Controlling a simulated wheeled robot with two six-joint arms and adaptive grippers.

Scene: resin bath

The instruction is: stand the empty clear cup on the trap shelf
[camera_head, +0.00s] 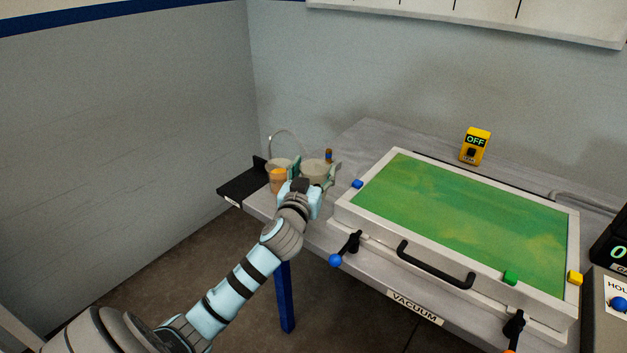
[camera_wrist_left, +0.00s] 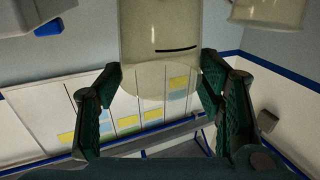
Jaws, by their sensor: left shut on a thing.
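My left gripper (camera_head: 313,177) is shut on a clear cup (camera_head: 316,168) near the back left corner of the bench. In the left wrist view the cup (camera_wrist_left: 160,40) is between the two green finger pads, with a short dark line on its wall; it looks empty. I cannot tell whether its base touches the bench. A second cup (camera_head: 278,180), with an orange patch, stands just left of the held one; part of a cup (camera_wrist_left: 268,12) also shows in the wrist view. The black trap shelf (camera_head: 240,186) juts from the bench's left end. My right gripper is out of view.
A shallow bath (camera_head: 460,225) with a green surface fills the middle of the bench, with a black handle (camera_head: 435,265) in front. A yellow OFF box (camera_head: 475,146) stands behind it. A thin hose (camera_head: 284,132) arches behind the cups. The shelf's left part looks bare.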

